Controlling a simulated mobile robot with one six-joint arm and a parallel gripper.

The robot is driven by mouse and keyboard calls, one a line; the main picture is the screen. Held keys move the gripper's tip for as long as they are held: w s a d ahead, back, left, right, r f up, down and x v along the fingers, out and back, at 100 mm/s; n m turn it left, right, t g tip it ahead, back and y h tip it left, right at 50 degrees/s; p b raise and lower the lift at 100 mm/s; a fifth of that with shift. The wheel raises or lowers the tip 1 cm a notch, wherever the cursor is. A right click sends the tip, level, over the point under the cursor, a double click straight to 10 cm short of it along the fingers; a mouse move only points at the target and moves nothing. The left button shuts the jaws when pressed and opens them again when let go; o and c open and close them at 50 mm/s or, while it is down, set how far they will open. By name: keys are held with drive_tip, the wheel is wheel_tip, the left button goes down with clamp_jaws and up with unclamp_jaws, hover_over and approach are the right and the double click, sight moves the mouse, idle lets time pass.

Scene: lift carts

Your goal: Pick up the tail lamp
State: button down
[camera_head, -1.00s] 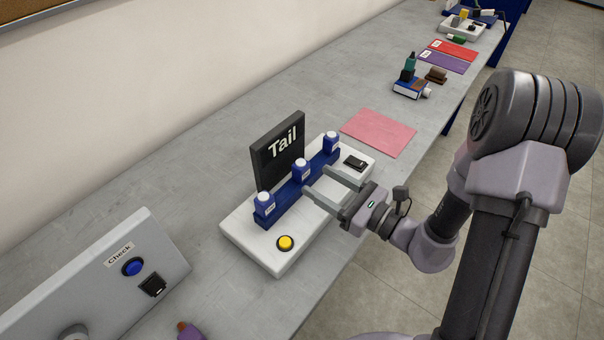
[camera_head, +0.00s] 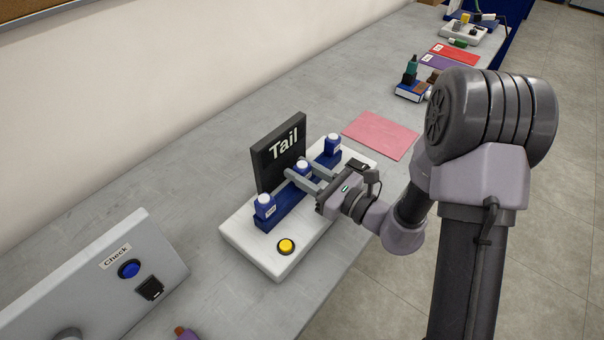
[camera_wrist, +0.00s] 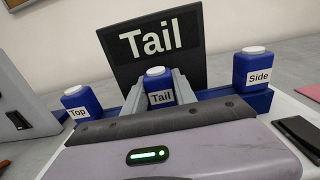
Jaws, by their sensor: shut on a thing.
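The tail lamp (camera_wrist: 160,88) is a blue block with a white top and a "Tail" label, in the middle of a blue rack (camera_head: 281,208). In the head view it shows as the middle lamp (camera_head: 303,167). My gripper (camera_head: 303,178) is shut on it, one finger on each side; it also shows in the wrist view (camera_wrist: 160,92). The lamp stands upright at the height of its neighbours, and its lower part is hidden. The lamp labelled "Top" (camera_wrist: 80,101) stands to the left and the lamp labelled "Side" (camera_wrist: 252,68) to the right.
The rack is on a white base (camera_head: 250,232) with a yellow button (camera_head: 286,246). A black "Tail" sign (camera_head: 270,160) stands close behind. A grey "Check" panel (camera_head: 90,290) is at the lower left. A pink mat (camera_head: 380,135) lies beyond the base.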

drive_tip(key=shift+r, duration=0.35)
drive_tip(key=r, duration=0.1)
drive_tip(key=r+p, duration=0.2)
drive_tip(key=shift+s+d, duration=0.25)
drive_tip(key=shift+d, duration=0.1)
drive_tip(key=r+p+v, duration=0.1)
drive_tip(key=p+v, duration=0.1)
drive_tip(key=v, duration=1.3)
drive_tip(key=shift+r, duration=0.15)
wheel_tip(320, 180, up, 3)
drive_tip(key=p, duration=0.2)
drive_tip(key=shift+p, duration=0.35)
drive_tip(key=shift+d, duration=0.1)
